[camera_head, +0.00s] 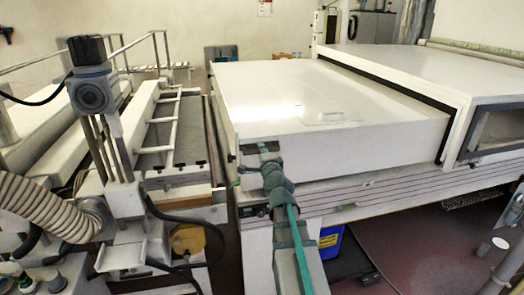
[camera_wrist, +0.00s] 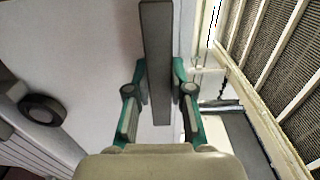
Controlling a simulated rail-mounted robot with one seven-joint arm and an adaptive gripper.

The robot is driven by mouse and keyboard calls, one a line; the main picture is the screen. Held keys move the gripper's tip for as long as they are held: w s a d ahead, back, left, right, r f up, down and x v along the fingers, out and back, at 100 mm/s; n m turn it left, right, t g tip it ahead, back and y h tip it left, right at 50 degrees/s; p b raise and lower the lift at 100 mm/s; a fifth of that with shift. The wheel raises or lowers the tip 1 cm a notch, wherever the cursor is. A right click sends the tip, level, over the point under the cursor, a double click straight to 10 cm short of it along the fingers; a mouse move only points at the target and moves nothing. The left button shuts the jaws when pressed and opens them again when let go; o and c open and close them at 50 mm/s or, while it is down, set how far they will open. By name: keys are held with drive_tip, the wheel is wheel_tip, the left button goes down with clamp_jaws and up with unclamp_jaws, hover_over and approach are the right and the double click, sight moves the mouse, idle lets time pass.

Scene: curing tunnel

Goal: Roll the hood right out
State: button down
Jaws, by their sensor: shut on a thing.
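The hood (camera_head: 290,90) is a broad white flat-topped box in the head view, standing out to the left from under a larger white housing (camera_head: 420,70). A dark gap shows where the two meet. My gripper (camera_head: 262,158) is at the hood's near left corner. In the wrist view my gripper (camera_wrist: 160,85) has its green-sided fingers on either side of a dark grey bar handle (camera_wrist: 157,40), shut on it. The hood's pale face (camera_wrist: 85,50) fills the left of that view. In the head view my gripper hides most of the handle.
A frame with rails and rungs (camera_head: 170,130) lies left of the hood, with a narrow gap between. A grey column with a camera-like head (camera_head: 92,90) stands at the left. A blue bin (camera_head: 331,240) sits on the floor below the hood. A dark round knob (camera_wrist: 41,109) shows in the wrist view.

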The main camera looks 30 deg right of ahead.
drive_tip(key=shift+a, duration=0.15)
drive_tip(key=c, duration=1)
unclamp_jaws()
drive_tip(key=shift+w+a, duration=0.1)
